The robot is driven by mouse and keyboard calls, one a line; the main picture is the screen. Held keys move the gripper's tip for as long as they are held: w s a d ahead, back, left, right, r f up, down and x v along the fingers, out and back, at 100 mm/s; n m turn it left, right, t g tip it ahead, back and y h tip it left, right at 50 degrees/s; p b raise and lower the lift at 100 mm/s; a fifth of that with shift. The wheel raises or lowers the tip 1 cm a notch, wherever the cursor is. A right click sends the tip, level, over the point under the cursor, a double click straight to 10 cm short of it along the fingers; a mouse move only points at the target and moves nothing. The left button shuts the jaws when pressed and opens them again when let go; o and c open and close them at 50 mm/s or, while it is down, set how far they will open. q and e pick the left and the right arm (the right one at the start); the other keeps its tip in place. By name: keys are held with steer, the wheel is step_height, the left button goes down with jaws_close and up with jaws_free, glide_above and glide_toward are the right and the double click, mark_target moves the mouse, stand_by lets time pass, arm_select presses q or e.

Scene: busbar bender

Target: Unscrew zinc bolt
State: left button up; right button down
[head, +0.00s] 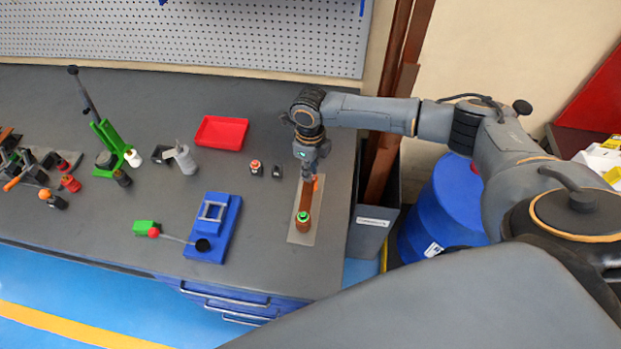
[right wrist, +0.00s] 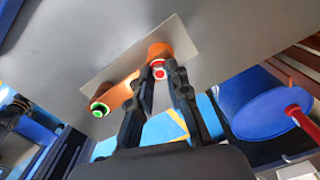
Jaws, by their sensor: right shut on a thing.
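A copper-coloured bar (head: 305,198) lies on a light grey plate (head: 298,235) near the bench's right end. At its near end stands a dark round part with a green ring (head: 304,217), also in the right wrist view (right wrist: 98,109). My right gripper (head: 308,174) points down over the bar's far end. In the right wrist view its fingertips (right wrist: 160,73) are closed around a small part with a red ring and pale centre (right wrist: 159,68), beside an orange cylinder (right wrist: 159,51). I cannot tell whether this part is the zinc bolt. My left gripper is out of view.
A red tray (head: 221,132), blue device (head: 214,228) and green press (head: 110,140) stand further left. Right of the bench are a grey bin (head: 372,228) and blue barrel (head: 440,215).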

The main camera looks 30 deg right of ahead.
steer(key=c, duration=1.6)
jaws_free()
steer(key=shift+o, duration=0.2)
steer(key=m+p, duration=0.2)
steer(key=m, duration=0.1)
steer(key=shift+r+p, duration=0.25)
steer(key=shift+p, duration=0.05)
steer(key=shift+f+m+p, duration=0.1)
steer(key=shift+m+p, duration=0.4)
steer(key=shift+m, duration=0.7)
steer(key=shift+f, duration=0.15)
